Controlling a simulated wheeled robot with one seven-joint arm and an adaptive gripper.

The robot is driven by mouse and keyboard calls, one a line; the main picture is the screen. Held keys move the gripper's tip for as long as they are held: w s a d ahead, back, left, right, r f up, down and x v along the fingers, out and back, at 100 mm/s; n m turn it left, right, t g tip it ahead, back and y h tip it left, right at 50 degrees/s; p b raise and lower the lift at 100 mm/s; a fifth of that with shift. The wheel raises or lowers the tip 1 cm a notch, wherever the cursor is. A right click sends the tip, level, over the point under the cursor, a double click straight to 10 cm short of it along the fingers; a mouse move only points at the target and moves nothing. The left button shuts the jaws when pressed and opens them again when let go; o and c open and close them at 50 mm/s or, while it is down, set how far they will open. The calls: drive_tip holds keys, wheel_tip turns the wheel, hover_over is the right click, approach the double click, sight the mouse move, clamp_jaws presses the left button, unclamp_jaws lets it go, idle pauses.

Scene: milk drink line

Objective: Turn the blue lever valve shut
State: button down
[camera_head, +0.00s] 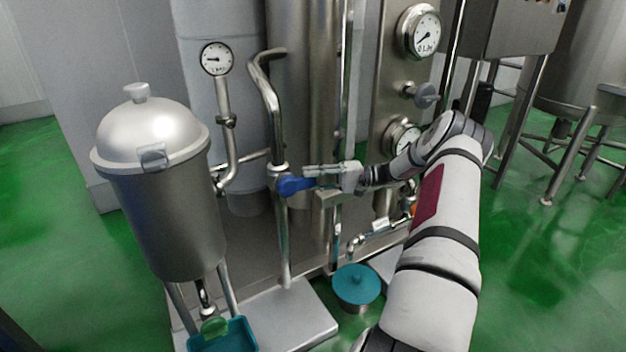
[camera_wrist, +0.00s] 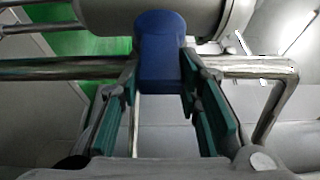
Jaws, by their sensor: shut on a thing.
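The blue lever (camera_head: 291,185) is on a vertical steel pipe in the middle of the head view, at a valve body (camera_head: 278,172). It points to the right, roughly across the pipe. In the wrist view the blue lever (camera_wrist: 160,50) stands at top centre between the fingers. My gripper (camera_head: 312,178) reaches in from the right and is shut on the lever's end. In the wrist view my gripper (camera_wrist: 160,85) has its green-padded fingers on both sides of the lever. The exact contact surfaces are partly hidden.
A lidded steel vessel (camera_head: 160,190) stands at left, with a teal tray (camera_head: 235,338) below it. A round gauge (camera_head: 217,59) sits behind. A steel panel with gauges (camera_head: 424,34) stands behind my arm. A teal-lidded pot (camera_head: 357,284) is on the floor below.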

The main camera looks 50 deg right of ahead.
drive_tip(key=shift+a+f, duration=0.1)
drive_tip(key=shift+f, duration=0.1)
drive_tip(key=c, duration=1.2)
unclamp_jaws()
drive_tip(key=shift+o, duration=0.2)
drive_tip(key=shift+r, duration=0.1)
drive_tip(key=v, duration=1.2)
drive_tip(key=shift+s, duration=0.15)
